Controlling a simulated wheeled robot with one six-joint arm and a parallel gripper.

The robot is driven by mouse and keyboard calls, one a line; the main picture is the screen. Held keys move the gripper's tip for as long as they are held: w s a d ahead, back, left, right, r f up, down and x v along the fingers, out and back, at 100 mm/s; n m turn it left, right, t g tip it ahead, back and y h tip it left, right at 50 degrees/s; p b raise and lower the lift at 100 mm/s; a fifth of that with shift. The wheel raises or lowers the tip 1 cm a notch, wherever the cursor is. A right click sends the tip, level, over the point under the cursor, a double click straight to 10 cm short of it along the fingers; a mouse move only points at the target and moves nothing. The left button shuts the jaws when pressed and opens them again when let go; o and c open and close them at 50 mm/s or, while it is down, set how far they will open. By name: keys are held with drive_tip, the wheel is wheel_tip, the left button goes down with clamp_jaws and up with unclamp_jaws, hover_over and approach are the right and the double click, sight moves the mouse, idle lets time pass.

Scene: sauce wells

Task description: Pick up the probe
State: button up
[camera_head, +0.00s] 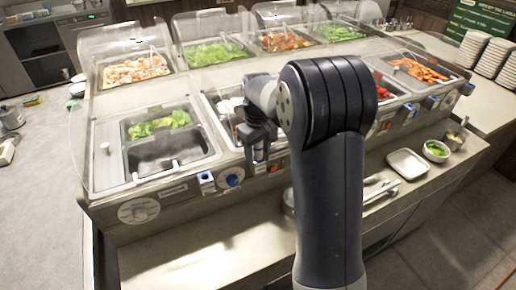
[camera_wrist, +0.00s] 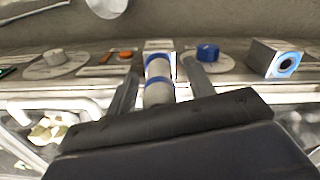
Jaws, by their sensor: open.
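My gripper (camera_head: 259,152) is over the front edge of the steel sauce counter, pointing down by the control panel. In the wrist view its two dark fingers stand apart. Between them is a pale grey cylinder with blue bands (camera_wrist: 158,80), which looks like the probe. It stands near the panel. I cannot tell whether either finger touches it. In the head view my arm and gripper hide the probe.
A square block with a blue-ringed hole (camera_wrist: 280,62) and a blue knob (camera_wrist: 207,52) are to the right in the wrist view. A round dial (camera_wrist: 55,64) is to the left. A white tray (camera_head: 408,163) and a bowl of greens (camera_head: 436,150) stand on the lower shelf.

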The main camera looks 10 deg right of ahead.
drive_tip(key=shift+f, duration=0.25)
drive_tip(key=shift+c, duration=0.5)
clamp_jaws()
